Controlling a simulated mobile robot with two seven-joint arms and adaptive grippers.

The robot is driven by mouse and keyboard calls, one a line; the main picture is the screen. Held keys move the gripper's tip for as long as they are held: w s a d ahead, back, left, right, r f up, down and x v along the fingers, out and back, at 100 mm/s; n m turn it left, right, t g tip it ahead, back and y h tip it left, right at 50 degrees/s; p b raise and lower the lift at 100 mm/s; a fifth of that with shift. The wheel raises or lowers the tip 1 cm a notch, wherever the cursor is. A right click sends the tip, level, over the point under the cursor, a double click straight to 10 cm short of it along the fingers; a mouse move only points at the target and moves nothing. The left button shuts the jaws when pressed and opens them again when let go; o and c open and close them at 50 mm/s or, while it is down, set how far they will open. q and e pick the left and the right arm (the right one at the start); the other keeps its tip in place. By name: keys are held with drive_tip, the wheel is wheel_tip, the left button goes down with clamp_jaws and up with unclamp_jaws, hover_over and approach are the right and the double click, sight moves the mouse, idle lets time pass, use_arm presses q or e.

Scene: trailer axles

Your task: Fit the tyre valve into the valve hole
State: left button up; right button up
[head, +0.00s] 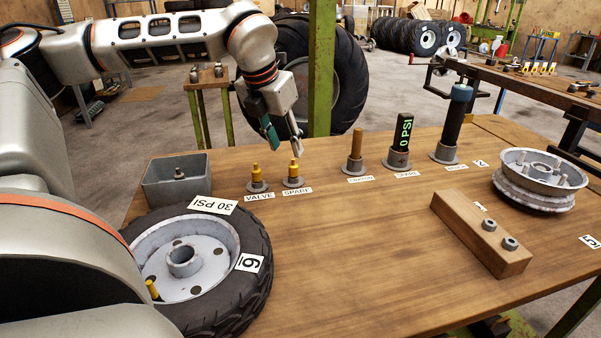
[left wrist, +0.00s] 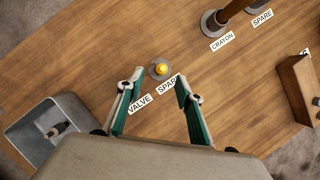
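My left gripper (head: 284,147) is open and empty above the back left of the table. Below it stand two yellow-topped valves in round grey holders: the one by the VALVE label (head: 257,173) and the one by the SPARE label (head: 294,170). In the left wrist view, the SPARE valve (left wrist: 161,69) shows beyond and between the open fingers (left wrist: 157,90); the VALVE one is not visible there. The wheel (head: 251,232) lies flat at the front left. A yellow piece (head: 152,289) sticks up at its rim; how deep it sits cannot be told. My right gripper is not in view.
A grey open bin (head: 176,188) stands behind the wheel. A crayon (head: 356,145), a 0 PSI gauge (head: 402,132) and a dark tool (head: 455,115) stand along the back. A wooden block (head: 480,235) and bare rim (head: 539,180) are right. The table's middle is clear.

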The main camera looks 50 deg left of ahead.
sight(293, 160)
use_arm(q)
drive_tip(key=b+x, duration=0.1)
drive_tip(key=x, duration=0.2)
drive_tip(key=b+x, duration=0.1)
drive_tip(key=x, duration=0.3)
drive_tip(key=shift+d+f, duration=0.15)
drive_tip(key=shift+d, duration=0.05)
drive_tip(key=shift+w+f, duration=0.1)
drive_tip(key=shift+w, duration=0.1)
drive_tip(key=shift+r, duration=0.3)
drive_tip(key=shift+s, duration=0.1)
drive_tip(key=c, duration=1)
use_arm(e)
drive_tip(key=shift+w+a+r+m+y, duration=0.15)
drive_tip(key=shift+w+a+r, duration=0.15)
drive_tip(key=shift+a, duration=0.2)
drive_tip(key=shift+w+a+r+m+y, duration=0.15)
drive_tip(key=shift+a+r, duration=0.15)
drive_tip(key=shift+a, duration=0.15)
